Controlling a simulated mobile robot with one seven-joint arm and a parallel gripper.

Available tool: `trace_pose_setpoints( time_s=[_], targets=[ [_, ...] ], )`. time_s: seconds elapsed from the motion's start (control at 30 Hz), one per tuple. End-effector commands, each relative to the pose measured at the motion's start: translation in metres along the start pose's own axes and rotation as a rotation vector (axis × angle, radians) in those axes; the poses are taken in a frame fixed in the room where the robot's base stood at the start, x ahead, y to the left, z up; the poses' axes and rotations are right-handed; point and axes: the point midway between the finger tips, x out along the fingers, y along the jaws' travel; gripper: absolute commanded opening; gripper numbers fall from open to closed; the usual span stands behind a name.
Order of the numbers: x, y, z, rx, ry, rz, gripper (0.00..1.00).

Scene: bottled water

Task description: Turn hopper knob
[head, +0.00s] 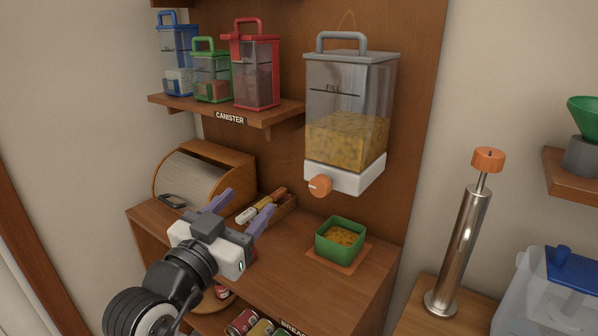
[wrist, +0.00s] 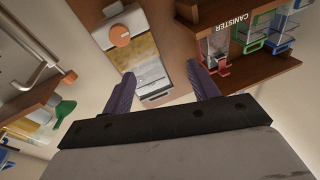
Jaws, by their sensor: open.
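The hopper (head: 346,110) is a clear wall-mounted bin with a grey lid and handle, partly filled with yellow pieces. Its orange knob (head: 320,186) sits on the front of the white base (head: 350,172). In the wrist view the knob (wrist: 120,36) is at the upper left, beyond the fingers, with the hopper (wrist: 146,62) below it. My gripper (head: 246,203) is left of and below the knob, apart from it. Its purple fingers are spread and nothing is between them; they also show in the wrist view (wrist: 164,92).
A green box (head: 341,240) with yellow pieces stands under the hopper on the wooden counter (head: 280,265). A shelf (head: 225,108) holds blue, green and red canisters at the upper left. A bread box (head: 205,172) and a small tray with utensils (head: 265,208) are near my gripper.

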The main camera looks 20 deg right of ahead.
Motion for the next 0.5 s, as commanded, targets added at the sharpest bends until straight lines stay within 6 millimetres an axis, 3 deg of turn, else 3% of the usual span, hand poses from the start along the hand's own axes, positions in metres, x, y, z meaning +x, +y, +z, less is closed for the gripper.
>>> trace_pose_setpoints(
  time_s=[0.03,0.13,0.33,0.5],
  targets=[
    [0.007,0.018,0.002,0.007,-0.039,0.074,0.59],
    [0.011,0.042,0.011,0.021,-0.091,0.168,0.59],
    [0.023,0.053,0.016,0.026,-0.111,0.207,0.59],
    [0.053,0.059,0.018,0.024,-0.112,0.207,0.59]
  ],
)
